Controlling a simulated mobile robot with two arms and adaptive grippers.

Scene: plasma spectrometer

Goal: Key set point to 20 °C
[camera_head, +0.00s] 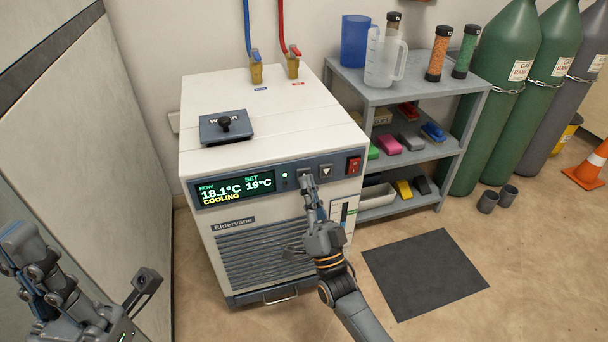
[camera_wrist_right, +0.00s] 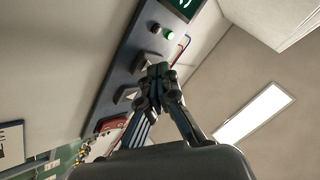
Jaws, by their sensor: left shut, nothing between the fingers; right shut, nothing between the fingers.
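The Eldervane chiller's display (camera_head: 234,187) reads NOW 18.1°C, SET 19°C and COOLING. My right gripper (camera_head: 306,180) is shut and empty, its fingertips at the button left of the down-arrow button (camera_head: 326,171). The fingers cover most of that left button, and I cannot tell whether they press it. In the right wrist view the shut fingertips (camera_wrist_right: 158,72) are close to the control panel (camera_wrist_right: 130,65), beside a button and below the green lamp (camera_wrist_right: 169,36). My left gripper (camera_head: 22,238) is shut and empty at the left edge, away from the chiller.
A red rocker switch (camera_head: 353,165) sits at the panel's right end. A lidded water port (camera_head: 225,126) is on the chiller's top. A grey shelf (camera_head: 455,90) with a jug and bottles stands to the right, with gas cylinders beyond. A dark mat (camera_head: 425,273) lies on the floor.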

